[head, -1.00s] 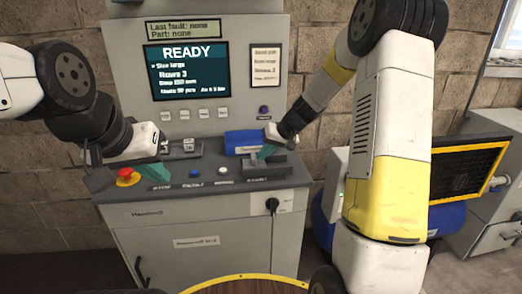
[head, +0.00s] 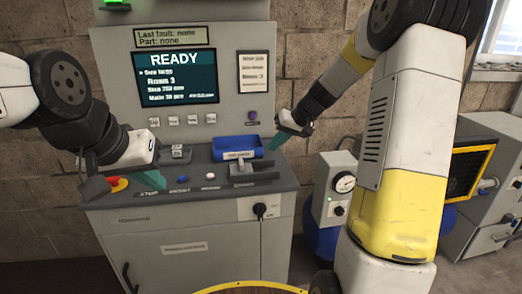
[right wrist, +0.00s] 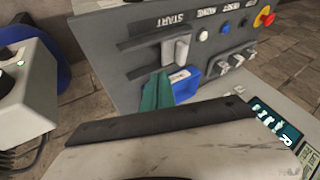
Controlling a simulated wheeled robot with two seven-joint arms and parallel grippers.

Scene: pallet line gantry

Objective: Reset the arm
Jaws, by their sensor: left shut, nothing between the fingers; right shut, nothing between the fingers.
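My right gripper (head: 279,139) is shut and empty, raised above the right side of the console (head: 215,190), apart from the blue tray (head: 237,147). Its teal fingers also show in the right wrist view (right wrist: 157,92), in front of the blue tray (right wrist: 187,84). My left gripper (head: 124,181) is low over the left end of the console, near the red stop button (head: 113,181) on its yellow base. It is shut with nothing held. Whether it touches the console is unclear. The screen (head: 178,76) reads READY.
Buttons and a small lever fixture (head: 248,173) line the console top. A gauge box (head: 338,185) stands right of the console. A grey cabinet (head: 487,215) is at the far right. A yellow-rimmed round surface (head: 250,288) is at the bottom edge.

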